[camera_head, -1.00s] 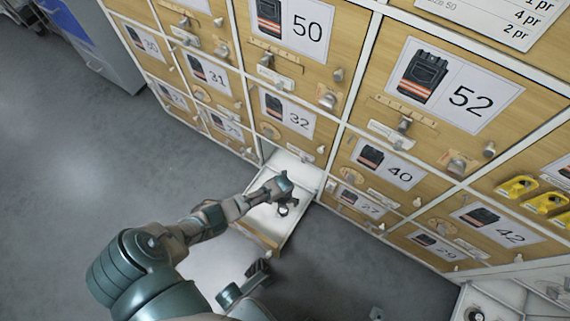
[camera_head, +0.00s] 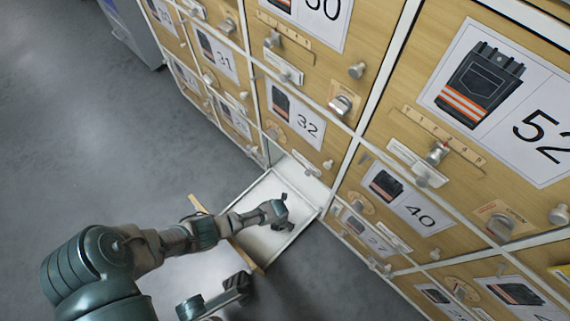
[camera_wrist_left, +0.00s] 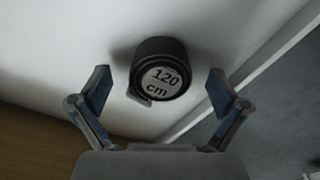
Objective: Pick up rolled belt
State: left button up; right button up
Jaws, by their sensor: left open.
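The rolled belt (camera_wrist_left: 160,72) is a black coil with a pale round label reading "120 cm". In the left wrist view it sits on the white floor of an open drawer (camera_head: 262,192), near the drawer's side wall. My left gripper (camera_wrist_left: 160,92) is open, with one finger on each side of the belt and visible gaps between; the fingers do not touch it. In the head view the left gripper (camera_head: 281,220) reaches down into the drawer, and I cannot make out the belt clearly beneath it.
The drawer has a wooden front (camera_head: 226,232) and sticks out low from a wall of numbered wooden drawers with knobs, such as drawer 32 (camera_head: 294,115) and drawer 40 (camera_head: 402,205). A grey cabinet (camera_head: 135,30) stands at the upper left. Grey floor is clear at left.

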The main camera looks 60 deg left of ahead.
pick_arm(q)
jog(key=shift+w+a+r, duration=0.1)
jog(key=shift+w+r, duration=0.05)
jog(key=c, duration=1.3)
